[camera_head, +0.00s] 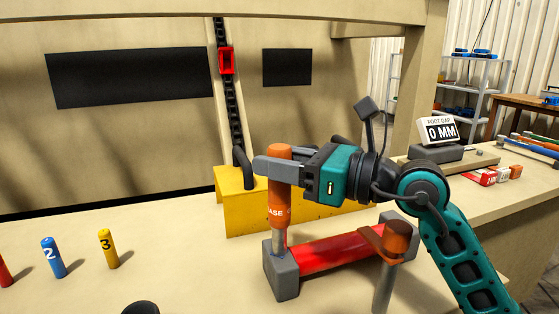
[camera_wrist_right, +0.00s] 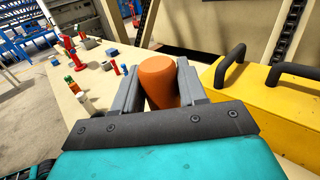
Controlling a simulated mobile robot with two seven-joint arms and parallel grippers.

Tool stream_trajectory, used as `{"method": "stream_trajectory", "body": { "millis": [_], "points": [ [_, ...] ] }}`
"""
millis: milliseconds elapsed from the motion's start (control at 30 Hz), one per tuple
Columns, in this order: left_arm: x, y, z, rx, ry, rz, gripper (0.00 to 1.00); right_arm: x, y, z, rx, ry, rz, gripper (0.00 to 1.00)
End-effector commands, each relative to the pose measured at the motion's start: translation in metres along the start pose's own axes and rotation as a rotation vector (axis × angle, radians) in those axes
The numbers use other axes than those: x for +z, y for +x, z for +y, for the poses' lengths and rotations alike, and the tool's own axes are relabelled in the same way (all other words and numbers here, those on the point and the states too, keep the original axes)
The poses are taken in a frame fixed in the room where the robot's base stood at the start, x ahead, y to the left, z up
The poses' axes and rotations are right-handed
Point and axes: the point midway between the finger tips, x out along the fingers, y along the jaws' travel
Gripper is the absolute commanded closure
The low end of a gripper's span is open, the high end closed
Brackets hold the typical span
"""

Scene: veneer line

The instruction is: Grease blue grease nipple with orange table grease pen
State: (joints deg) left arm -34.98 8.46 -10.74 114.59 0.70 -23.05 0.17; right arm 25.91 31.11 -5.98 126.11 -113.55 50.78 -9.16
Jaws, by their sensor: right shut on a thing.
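My right gripper (camera_head: 270,168) is shut on the orange grease pen (camera_head: 279,213), holding it nearly upright by its upper part. Part of the word "GREASE" shows on its side. Its grey lower end meets or hangs just in front of the grey block (camera_head: 282,273) at the left end of a red bar; I cannot tell whether it touches. In the right wrist view the pen's rounded orange top (camera_wrist_right: 158,80) sits between both fingers. I cannot make out a blue grease nipple; the pen's tip may hide it. My left gripper is not in view.
A yellow block with black handles (camera_head: 235,213) stands behind the pen. A brown-capped grey post (camera_head: 397,240) stands right of the red bar (camera_head: 335,250). Numbered blue (camera_head: 53,258) and yellow (camera_head: 108,249) cylinders stand left.

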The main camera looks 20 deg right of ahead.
Motion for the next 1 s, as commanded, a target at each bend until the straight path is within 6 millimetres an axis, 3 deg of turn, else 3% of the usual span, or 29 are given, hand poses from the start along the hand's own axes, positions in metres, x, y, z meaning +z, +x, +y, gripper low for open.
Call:
{"method": "stream_trajectory", "body": {
  "millis": [1000],
  "points": [
    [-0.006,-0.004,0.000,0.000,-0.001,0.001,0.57,0.008,0.000,0.000,0.000,0.000,0.000,1.00]
  ]
}}
